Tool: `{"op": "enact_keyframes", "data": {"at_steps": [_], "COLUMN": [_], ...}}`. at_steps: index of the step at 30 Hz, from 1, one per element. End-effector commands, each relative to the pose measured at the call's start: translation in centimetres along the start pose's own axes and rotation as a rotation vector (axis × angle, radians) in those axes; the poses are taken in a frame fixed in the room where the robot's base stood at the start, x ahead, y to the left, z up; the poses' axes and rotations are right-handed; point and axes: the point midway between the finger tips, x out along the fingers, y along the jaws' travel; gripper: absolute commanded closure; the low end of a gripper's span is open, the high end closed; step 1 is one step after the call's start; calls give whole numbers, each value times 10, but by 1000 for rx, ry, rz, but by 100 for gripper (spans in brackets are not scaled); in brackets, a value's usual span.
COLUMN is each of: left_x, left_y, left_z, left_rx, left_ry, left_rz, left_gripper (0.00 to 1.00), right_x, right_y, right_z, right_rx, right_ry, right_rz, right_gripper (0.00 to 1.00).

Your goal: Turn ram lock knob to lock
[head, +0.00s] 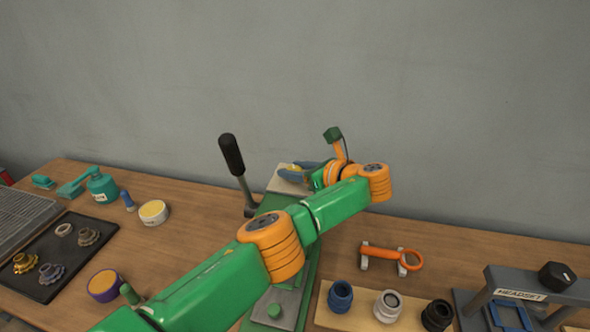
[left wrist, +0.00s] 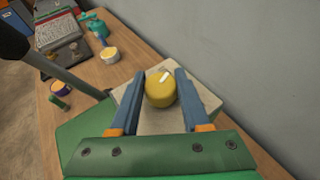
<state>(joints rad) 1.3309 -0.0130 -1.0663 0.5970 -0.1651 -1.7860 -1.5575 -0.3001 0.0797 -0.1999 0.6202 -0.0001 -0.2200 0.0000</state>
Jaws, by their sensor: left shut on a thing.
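The ram lock knob is a round yellow knob (left wrist: 160,92) with a white pointer mark, on a pale block (left wrist: 145,117). The mark points to the upper right in the left wrist view. My left gripper (left wrist: 160,84) has its blue fingers on either side of the knob and is shut on it. In the head view, my left gripper (head: 296,171) reaches the pale block (head: 280,185) near the wall, and only a bit of yellow shows between the fingers. My right gripper is not in view.
A lever with a black handle (head: 231,154) stands left of the block. An orange ring-ended tool (head: 392,255) lies right of my arm. A black tray (head: 58,255) with rings and gears lies left.

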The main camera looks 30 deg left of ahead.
Motion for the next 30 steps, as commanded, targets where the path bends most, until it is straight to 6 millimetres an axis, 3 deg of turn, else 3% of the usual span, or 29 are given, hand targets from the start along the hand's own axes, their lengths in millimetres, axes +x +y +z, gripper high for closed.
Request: {"op": "enact_keyframes", "data": {"at_steps": [7,8,10,11,20,30], "left_x": [0,0,0,0,-3,-64], "left_y": [-1,-1,0,0,0,-1], "left_z": [2,2,2,2,0,-2], "left_rx": [-3,-3,-3,-3,-2,-3], "left_ry": [-5,-5,-4,-4,-2,-2], "left_rz": [-3,-3,-2,-2,-2,-4], "left_gripper": [100,45,27,24,24,24], "right_x": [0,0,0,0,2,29], "right_y": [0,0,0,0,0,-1], "right_z": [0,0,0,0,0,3], "right_rx": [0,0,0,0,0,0], "right_ry": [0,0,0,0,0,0], "right_rz": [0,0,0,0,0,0], "right_gripper": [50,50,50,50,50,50]}}
